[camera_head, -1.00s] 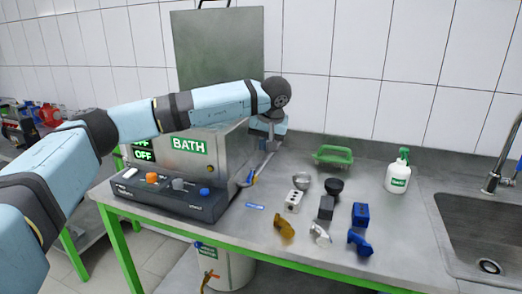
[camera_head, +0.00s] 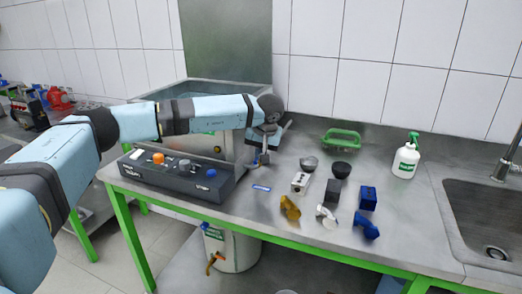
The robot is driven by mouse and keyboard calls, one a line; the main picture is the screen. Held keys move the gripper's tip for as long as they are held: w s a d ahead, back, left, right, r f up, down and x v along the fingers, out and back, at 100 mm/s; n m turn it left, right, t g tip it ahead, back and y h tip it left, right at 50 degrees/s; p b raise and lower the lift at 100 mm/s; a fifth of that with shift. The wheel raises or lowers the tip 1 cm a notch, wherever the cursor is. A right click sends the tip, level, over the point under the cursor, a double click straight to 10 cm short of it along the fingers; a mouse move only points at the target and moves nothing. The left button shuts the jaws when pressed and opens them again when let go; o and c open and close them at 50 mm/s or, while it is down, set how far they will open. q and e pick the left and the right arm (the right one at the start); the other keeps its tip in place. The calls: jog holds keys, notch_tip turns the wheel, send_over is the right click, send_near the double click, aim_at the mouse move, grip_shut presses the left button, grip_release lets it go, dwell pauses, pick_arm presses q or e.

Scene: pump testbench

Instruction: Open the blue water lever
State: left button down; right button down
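The metal bath (camera_head: 176,90) stands at the back left of the table, behind the dark control panel (camera_head: 180,180). My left arm reaches across the front of the bath. My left gripper (camera_head: 263,160) points down at the bath's right front corner, just above the table. It is too small and dark to tell whether its fingers are open or touch anything. The blue lever that showed low at this corner is not clearly seen now; the gripper and arm cover this spot. My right gripper is not in view.
A blue label (camera_head: 261,188) lies on the table right of the panel. Several small parts, including a blue block (camera_head: 368,198), lie farther right. A white bucket (camera_head: 233,248) stands below.

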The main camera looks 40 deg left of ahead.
pick_arm(q)
jog(key=shift+s+a+f+m+p, duration=0.1)
jog(key=shift+s+a+m+p, duration=0.15)
jog(key=shift+a+m+p, duration=0.25)
jog(key=shift+s+p, duration=0.2)
jog(key=shift+p, duration=0.35)
jog(key=shift+a+f, duration=0.2)
jog(key=shift+f, duration=0.05)
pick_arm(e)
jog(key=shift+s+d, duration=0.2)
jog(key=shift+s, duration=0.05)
pick_arm(q)
jog(key=shift+d+f, duration=0.1)
jog(key=shift+d, duration=0.05)
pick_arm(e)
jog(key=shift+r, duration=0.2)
